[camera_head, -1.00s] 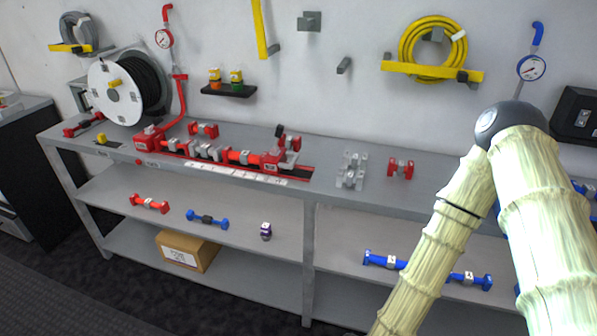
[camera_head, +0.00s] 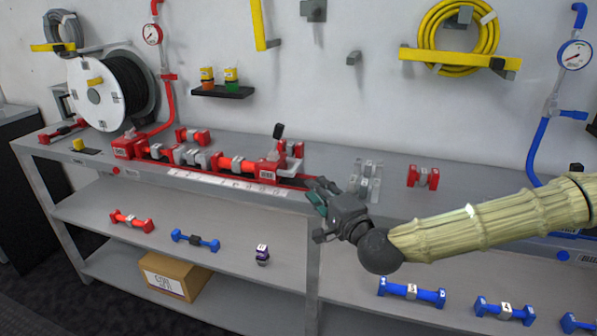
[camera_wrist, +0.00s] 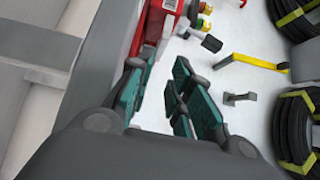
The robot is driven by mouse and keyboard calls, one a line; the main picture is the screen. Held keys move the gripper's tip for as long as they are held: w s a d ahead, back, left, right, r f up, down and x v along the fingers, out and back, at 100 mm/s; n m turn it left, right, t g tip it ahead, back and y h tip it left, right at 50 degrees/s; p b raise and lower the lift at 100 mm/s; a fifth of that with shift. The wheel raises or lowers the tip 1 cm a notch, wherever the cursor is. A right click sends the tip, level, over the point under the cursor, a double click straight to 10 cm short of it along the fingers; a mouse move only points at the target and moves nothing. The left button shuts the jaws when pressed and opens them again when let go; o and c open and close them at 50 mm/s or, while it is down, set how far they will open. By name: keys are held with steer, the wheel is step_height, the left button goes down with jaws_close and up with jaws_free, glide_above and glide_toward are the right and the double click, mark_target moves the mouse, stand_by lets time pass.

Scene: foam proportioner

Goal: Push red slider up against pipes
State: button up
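The red slider (camera_head: 276,164), with a grey bracket and a black handle, sits at the right end of the red rail on the bench top. Red and grey pipes (camera_head: 225,162) lie in line to its left; from here I cannot tell whether the slider touches them. My gripper (camera_head: 315,194) is at the bench's front edge, just right of the slider and apart from it. In the wrist view its teal fingers (camera_wrist: 158,92) are spread with nothing between them. Red parts (camera_wrist: 150,28) show beyond the fingertips there, partly hidden.
Grey fittings (camera_head: 366,182) stand on the bench close behind my gripper. A red fitting (camera_head: 423,177) stands farther right. A white label strip (camera_head: 225,181) runs along the bench front. A hose reel (camera_head: 98,92) stands at the left end. The lower shelf holds blue pipes (camera_head: 411,292).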

mark_target(298, 169)
steer(key=shift+w+a+f, duration=0.1)
steer(key=shift+w+f, duration=0.1)
steer(key=shift+w, duration=0.4)
steer(key=shift+w+a+r, duration=0.1)
steer(key=shift+w, duration=0.15)
steer(key=shift+w+a+r, duration=0.1)
steer(key=shift+a+r, duration=0.15)
steer(key=shift+r, duration=0.05)
steer(key=x, duration=0.9)
steer(key=shift+f, duration=0.15)
jaws_close()
